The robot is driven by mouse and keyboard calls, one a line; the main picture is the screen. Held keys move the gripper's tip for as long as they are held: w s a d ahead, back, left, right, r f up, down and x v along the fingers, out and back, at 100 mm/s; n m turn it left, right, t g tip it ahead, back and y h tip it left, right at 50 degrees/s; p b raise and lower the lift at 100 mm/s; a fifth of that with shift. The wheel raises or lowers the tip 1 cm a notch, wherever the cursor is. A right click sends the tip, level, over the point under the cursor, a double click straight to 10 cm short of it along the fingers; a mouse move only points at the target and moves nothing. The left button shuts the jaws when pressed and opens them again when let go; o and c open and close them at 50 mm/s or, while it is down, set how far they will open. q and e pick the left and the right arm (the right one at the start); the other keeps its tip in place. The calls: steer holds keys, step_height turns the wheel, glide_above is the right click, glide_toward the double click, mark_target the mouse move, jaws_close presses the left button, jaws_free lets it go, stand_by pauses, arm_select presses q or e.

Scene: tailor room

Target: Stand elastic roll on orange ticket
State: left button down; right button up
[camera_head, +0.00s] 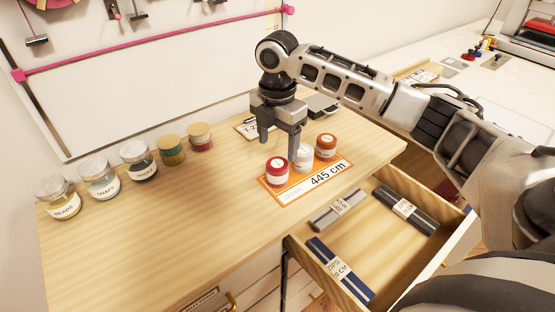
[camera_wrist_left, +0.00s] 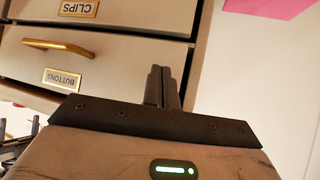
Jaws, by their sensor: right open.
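An orange-bordered ticket (camera_head: 291,195) reading "445 cm" lies on the wooden top. A red-topped roll (camera_head: 277,173), a white roll (camera_head: 304,161) and an orange-brown roll (camera_head: 326,146) stand upright in a row along its far side. I cannot tell from their labels which is the elastic roll. My right gripper (camera_head: 280,147) points down, open, just above and behind the red and white rolls; one finger overlaps the white roll's left edge in the picture. I see nothing held in it. My left gripper (camera_wrist_left: 162,88) shows in the left wrist view with its fingers together and empty, before drawer fronts.
Several labelled jars (camera_head: 139,159) line the back left. A dark item and another ticket lie behind my right gripper. An open drawer (camera_head: 374,271) with zip packs (camera_head: 340,272) is at the front right. The wooden top (camera_head: 170,235) is clear at front left.

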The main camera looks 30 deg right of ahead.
mark_target(277, 164)
step_height(277, 164, up, 3)
steer(key=shift+r, duration=0.2)
stand_by(0.5)
